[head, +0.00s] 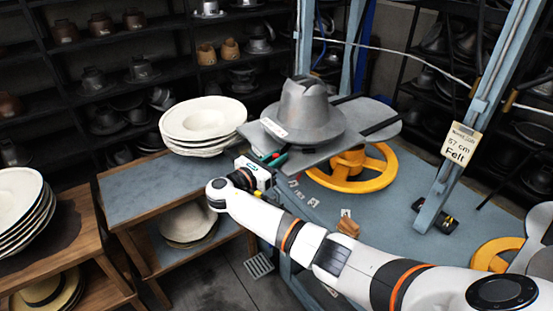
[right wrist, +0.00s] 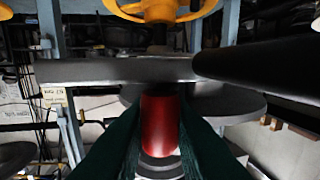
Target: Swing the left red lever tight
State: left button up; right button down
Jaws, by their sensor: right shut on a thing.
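The left red lever (right wrist: 160,122) shows in the right wrist view as a red cylinder between my two dark green fingers. My right gripper (right wrist: 158,140) is shut on it. In the head view my right gripper (head: 275,158) is at the left edge of the grey press plate (head: 318,152), below the hat's brim, and hides most of the lever. A grey metal hat form (head: 305,108) stands on the plate. The plate's edge (right wrist: 115,71) also crosses the wrist view. My left gripper is not in view.
A yellow handwheel (head: 372,178) sits below the plate. White hat bodies (head: 203,121) are stacked on a wooden side table (head: 125,192) left of my gripper. A blue press upright (head: 470,125) carries a tag (head: 461,144) reading "57 cm Felt". Shelves of hat forms line the back.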

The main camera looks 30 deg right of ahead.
jog(key=shift+r, duration=0.15)
jog(key=c, duration=1.3)
grip_release()
jog(key=shift+c, duration=0.2)
jog(key=shift+a, duration=0.1)
jog(key=shift+a, duration=0.3)
jog(key=b+v, duration=0.4)
jog(key=v, duration=0.7)
jog(key=shift+a+b, duration=0.2)
jog(key=shift+b, duration=0.1)
